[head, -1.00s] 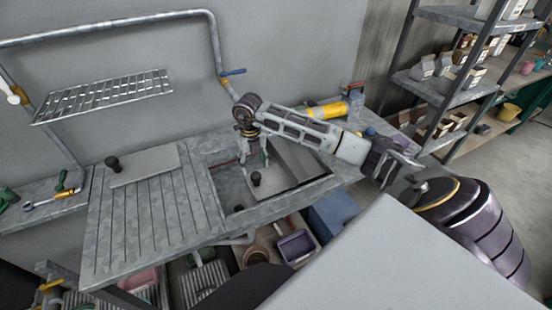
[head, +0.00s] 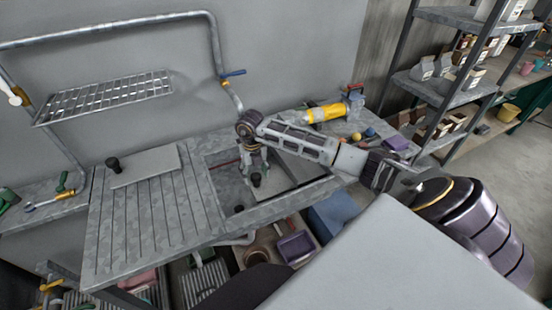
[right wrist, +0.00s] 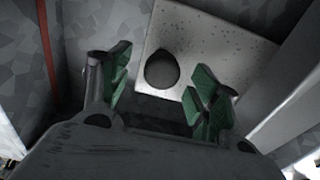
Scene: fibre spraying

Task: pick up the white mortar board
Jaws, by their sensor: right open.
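A pale, speckled board (head: 279,184) with a black knob (head: 256,180) lies in the sink; it also shows in the right wrist view as a light board (right wrist: 215,50) with a dark round knob (right wrist: 162,70). My right gripper (head: 256,168) is above this knob, pointing down. In the right wrist view its green fingers (right wrist: 160,78) are spread apart, with the knob between them in the picture; I cannot tell how far above it they are. A second flat grey board (head: 150,166) with a black knob lies on the ribbed drainboard at left. My left gripper is out of view.
The sink (head: 225,190) has raised walls around the board. A wire rack (head: 105,97) and pipe are on the wall. A yellow cylinder (head: 327,112) and small balls stand on the counter at right. Bins sit beneath.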

